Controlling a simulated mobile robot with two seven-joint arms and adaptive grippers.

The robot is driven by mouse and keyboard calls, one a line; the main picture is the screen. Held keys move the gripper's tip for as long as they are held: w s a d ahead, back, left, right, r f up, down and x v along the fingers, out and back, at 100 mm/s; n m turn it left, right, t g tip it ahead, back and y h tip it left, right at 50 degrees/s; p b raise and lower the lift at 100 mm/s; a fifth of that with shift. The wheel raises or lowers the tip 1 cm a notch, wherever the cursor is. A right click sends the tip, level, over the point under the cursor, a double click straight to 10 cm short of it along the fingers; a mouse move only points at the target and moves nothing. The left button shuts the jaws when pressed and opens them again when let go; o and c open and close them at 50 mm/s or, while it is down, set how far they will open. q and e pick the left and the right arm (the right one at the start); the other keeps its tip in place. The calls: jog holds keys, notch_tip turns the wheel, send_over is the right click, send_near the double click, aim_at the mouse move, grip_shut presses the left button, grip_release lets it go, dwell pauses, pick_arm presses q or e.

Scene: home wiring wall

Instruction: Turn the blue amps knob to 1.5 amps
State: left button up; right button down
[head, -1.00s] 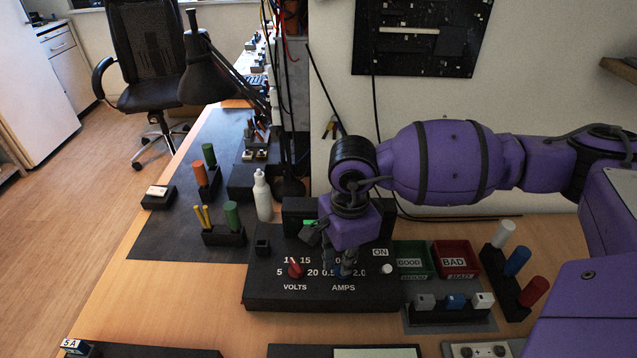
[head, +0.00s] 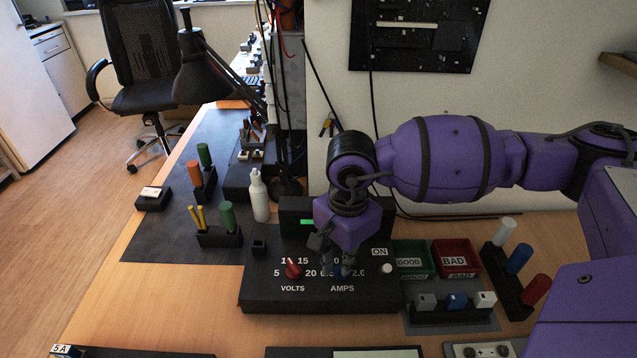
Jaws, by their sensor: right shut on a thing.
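The black power supply box (head: 262,297) stands on the bench, with a red volts knob (head: 293,269) on its left and the blue amps knob (head: 338,270) to the right of that. My right gripper (head: 343,268) comes down from above and is shut on the amps knob. Its fingers hide most of the knob and part of the amps scale; the 2.0 mark still shows at the right, but I cannot read where the knob points. My left gripper is not in view.
A white button (head: 387,268) sits right of the knob. Green (head: 414,270) and red (head: 456,272) bins stand farther right, near a fuse rack (head: 445,316). A white bottle (head: 260,197) stands behind left. A black lamp (head: 204,70) rises at the back.

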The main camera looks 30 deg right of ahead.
jog(key=shift+f, duration=0.1)
jog(key=shift+n+b, duration=0.5)
jog(key=shift+n, duration=0.5)
jog(key=c, duration=1.8)
grip_release()
jog(key=shift+o, duration=0.2)
notch_tip(320, 180, up, 12)
jog(key=shift+w, duration=0.1)
jog(key=shift+c, duration=0.5)
